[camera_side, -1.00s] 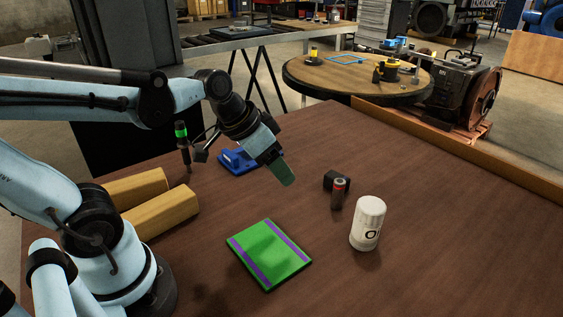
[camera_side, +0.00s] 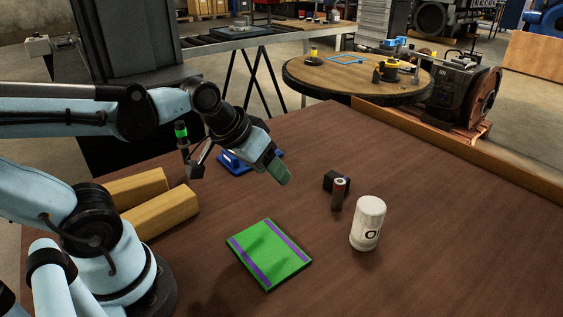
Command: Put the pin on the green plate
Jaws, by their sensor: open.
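The green plate (camera_side: 258,252), with two purple stripes, lies flat on the brown table in front of my arm. A small dark upright cylinder with a reddish rim, which looks like the pin (camera_side: 338,194), stands to the right of and behind the plate. My gripper (camera_side: 281,174) is open above the table, with greenish fingertips pointing down and right. It is apart from the pin, to its left, and above and behind the plate. Nothing shows between the fingers.
A white canister (camera_side: 367,223) stands right of the pin, and a black block (camera_side: 334,180) sits close behind the pin. A blue fixture (camera_side: 236,162) lies behind my gripper. Two yellow blocks (camera_side: 162,211) lie at left. The table's right front is clear.

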